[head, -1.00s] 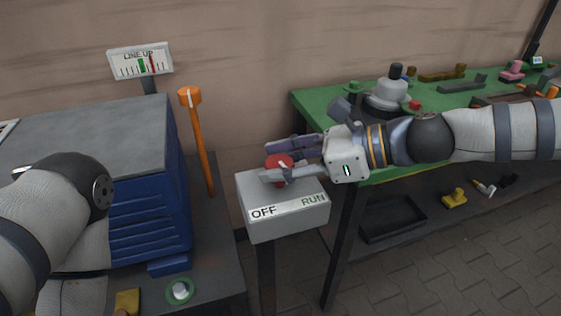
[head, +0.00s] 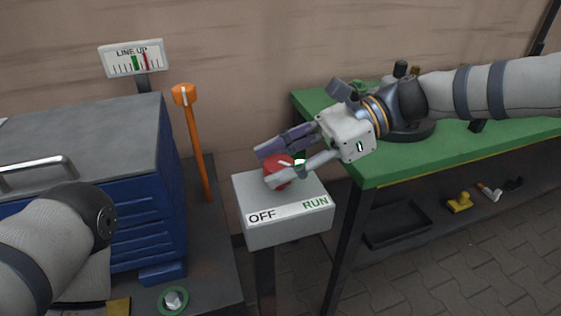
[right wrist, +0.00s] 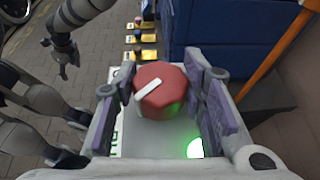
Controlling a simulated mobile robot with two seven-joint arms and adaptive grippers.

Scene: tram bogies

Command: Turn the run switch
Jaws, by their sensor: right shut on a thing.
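The run switch is a red knob (head: 277,172) with a white pointer bar, on top of a grey box (head: 283,235) lettered OFF at left and RUN at right. My right gripper (head: 270,165) is shut on the knob, one finger on each side. In the right wrist view, the knob (right wrist: 162,88) sits between the purple finger pads, its white bar slanting on the top. A green lamp (right wrist: 195,149) glows on the box beside it; in the head view it shows partly behind the finger. My left arm is at the lower left; its gripper is outside the head view.
A blue cabinet (head: 145,215) stands left of the box, with an orange-topped lever (head: 184,96) and a LINE UP gauge (head: 134,58) behind. A green bench (head: 450,150) stands close at right, with a black tray (head: 395,224) below.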

